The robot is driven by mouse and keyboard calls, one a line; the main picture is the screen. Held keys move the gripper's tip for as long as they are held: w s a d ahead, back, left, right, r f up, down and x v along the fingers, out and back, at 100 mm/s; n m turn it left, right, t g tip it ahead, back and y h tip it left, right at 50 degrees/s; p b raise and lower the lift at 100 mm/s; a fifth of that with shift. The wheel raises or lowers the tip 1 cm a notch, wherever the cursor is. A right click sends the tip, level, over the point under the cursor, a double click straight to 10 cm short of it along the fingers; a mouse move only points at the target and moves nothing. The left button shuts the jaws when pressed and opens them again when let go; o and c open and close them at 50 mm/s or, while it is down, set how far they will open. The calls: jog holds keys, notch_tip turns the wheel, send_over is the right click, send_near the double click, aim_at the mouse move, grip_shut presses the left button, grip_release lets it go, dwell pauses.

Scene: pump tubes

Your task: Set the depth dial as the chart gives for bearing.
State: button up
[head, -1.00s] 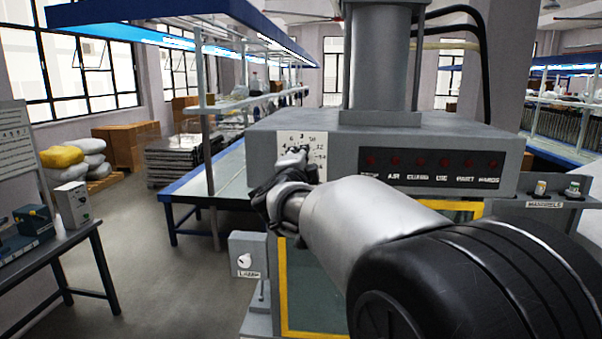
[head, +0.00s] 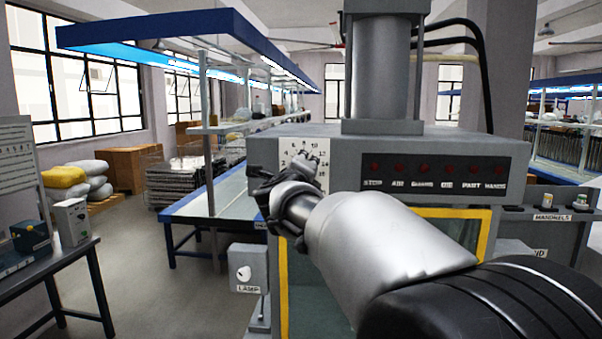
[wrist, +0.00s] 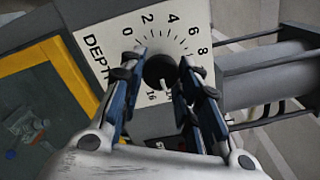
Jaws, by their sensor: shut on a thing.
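The depth dial is a dark round knob (wrist: 160,69) with a white pointer mark, on a white DEPTH plate (wrist: 107,50) numbered around its scale. My gripper (wrist: 161,64) is shut on the knob, with one finger on each side. A sheet with rows of print (head: 14,150), unreadable here, stands at the far left.
Right of the dial is a dark panel (head: 435,182) with a row of red lamps. Below is a yellow-framed window (head: 481,235). A LAMP switch box (head: 247,266) is at lower left. A table with small boxes (head: 60,253) stands left, with open floor between.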

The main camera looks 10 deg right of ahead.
dwell(0.5)
jog(key=o, duration=1)
jog(key=shift+o, duration=0.2)
jog(key=shift+s, duration=0.1)
jog(key=v, duration=1.2)
